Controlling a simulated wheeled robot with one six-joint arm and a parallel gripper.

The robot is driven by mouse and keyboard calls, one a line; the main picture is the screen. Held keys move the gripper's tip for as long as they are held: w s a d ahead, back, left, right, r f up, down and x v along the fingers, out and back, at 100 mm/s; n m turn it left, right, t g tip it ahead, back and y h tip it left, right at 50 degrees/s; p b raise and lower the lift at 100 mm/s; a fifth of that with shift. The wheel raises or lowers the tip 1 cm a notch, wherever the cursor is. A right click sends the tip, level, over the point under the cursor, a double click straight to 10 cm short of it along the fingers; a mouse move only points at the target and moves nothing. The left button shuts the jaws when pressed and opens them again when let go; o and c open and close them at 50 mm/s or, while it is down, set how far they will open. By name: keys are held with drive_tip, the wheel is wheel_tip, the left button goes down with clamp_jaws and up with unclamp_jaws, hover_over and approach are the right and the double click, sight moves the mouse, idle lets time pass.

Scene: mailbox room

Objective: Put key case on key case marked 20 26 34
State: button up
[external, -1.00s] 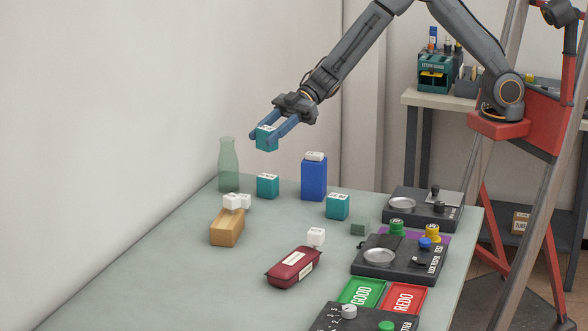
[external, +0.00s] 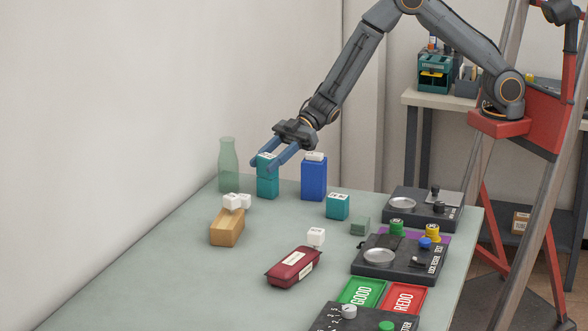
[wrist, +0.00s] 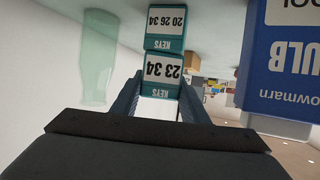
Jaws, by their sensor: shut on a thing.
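My gripper (external: 272,165) is shut on a teal key case (external: 268,161) with a white top. In the wrist view its label (wrist: 161,70) reads 23 34, upside down. Right below it stands the teal key case marked 20 26 34 (external: 267,187), upright on the table; its label also shows in the wrist view (wrist: 166,24). The held case is lined up over it, and their faces appear to meet; I cannot tell whether a thin gap is left. Another teal key case (external: 337,207) stands on the table to the right, away from the gripper.
A blue box (external: 314,180) stands close on the right, and a green glass bottle (external: 228,165) on the left by the wall. A wooden block (external: 227,228) with white cubes, a red pouch (external: 293,266) and dark devices (external: 400,258) lie nearer. The table's front left is clear.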

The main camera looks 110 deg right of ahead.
drive_tip(key=o, duration=1.1)
drive_tip(key=shift+r, duration=0.2)
drive_tip(key=b+v, duration=0.1)
drive_tip(key=v, duration=1.1)
drive_tip(key=s+a+f+m+g+h, duration=0.1)
drive_tip(key=s+a+g, duration=0.3)
drive_tip(key=s, duration=0.7)
drive_tip(key=s+a+f+m+g+h, duration=0.2)
drive_tip(key=s+a+g, duration=0.2)
drive_tip(key=s, duration=0.7)
drive_tip(key=s+a+f+m+g+h, duration=0.1)
drive_tip(key=s+a+g, duration=0.3)
drive_tip(key=s, duration=0.7)
drive_tip(key=shift+s+a+f+h, duration=0.1)
drive_tip(key=shift+a+f+h, duration=0.15)
drive_tip(key=shift+a, duration=0.25)
drive_tip(key=shift+a+f+h, duration=0.25)
drive_tip(key=shift+a, duration=0.3)
